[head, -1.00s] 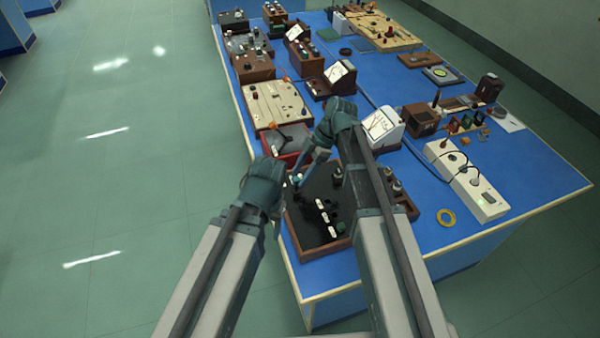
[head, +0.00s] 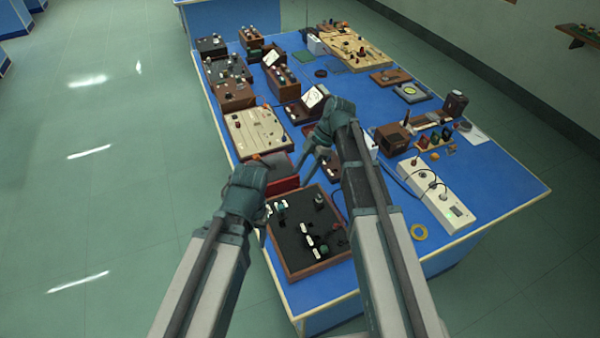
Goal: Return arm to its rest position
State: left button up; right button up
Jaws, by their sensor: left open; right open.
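My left arm comes in from the lower left. Its gripper (head: 262,228) is by the left edge of the black panel board (head: 291,246), with its fingers mostly hidden behind the wrist. My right arm reaches further over the bench. Its gripper (head: 313,160) points down and left, open, above the area just behind the black board, near the red box (head: 284,185). I see nothing held in either gripper. Whether the fingers touch anything is too small to tell.
The bench's front right is fairly clear. Open green floor (head: 90,220) lies to the left.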

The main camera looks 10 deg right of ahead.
jog(key=shift+s, duration=0.1)
dwell(0.4)
jog(key=s+a+f+m+h, duration=0.2)
jog(key=s+m+h, duration=0.1)
jog(key=s+m, duration=0.5)
jog(key=s+a+f+m+t+h+b, duration=0.1)
jog(key=s+a+f+m+h, duration=0.1)
jog(key=s+m, duration=0.7)
jog(key=shift+s+h+b, duration=0.3)
jog(key=shift+s+h, duration=0.35)
jog(key=shift+h, duration=0.25)
